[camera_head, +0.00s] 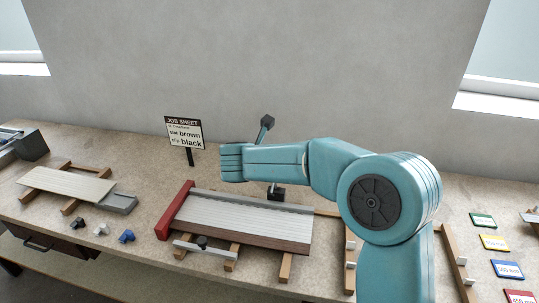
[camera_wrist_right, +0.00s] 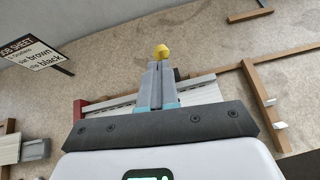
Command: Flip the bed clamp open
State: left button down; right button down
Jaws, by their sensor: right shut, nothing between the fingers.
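The bed (camera_head: 176,212) has a red end stop and bears a long grey-white slatted profile (camera_head: 250,215) with a brown front edge. The clamp's small black base (camera_head: 276,194) shows at the bed's back edge; my right arm hides what is above it. A dark knob on a short stem (camera_head: 267,122) sticks up behind that arm; I cannot tell whether it belongs to the clamp. My left gripper is out of view.
A job sheet sign (camera_head: 184,134) stands behind the bed. Small fittings (camera_head: 101,229) and a second rack with a pale board (camera_head: 66,185) lie left. Coloured cards (camera_head: 494,242) lie at the right. A wall closes off the back.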

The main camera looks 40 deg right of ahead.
jog(key=s+a+r, duration=0.3)
jog(key=a+r, duration=0.1)
jog(key=r, duration=0.4)
jog(key=shift+a+r+b, duration=0.25)
jog(key=shift+a+b, duration=0.1)
jog(key=shift+a, duration=0.05)
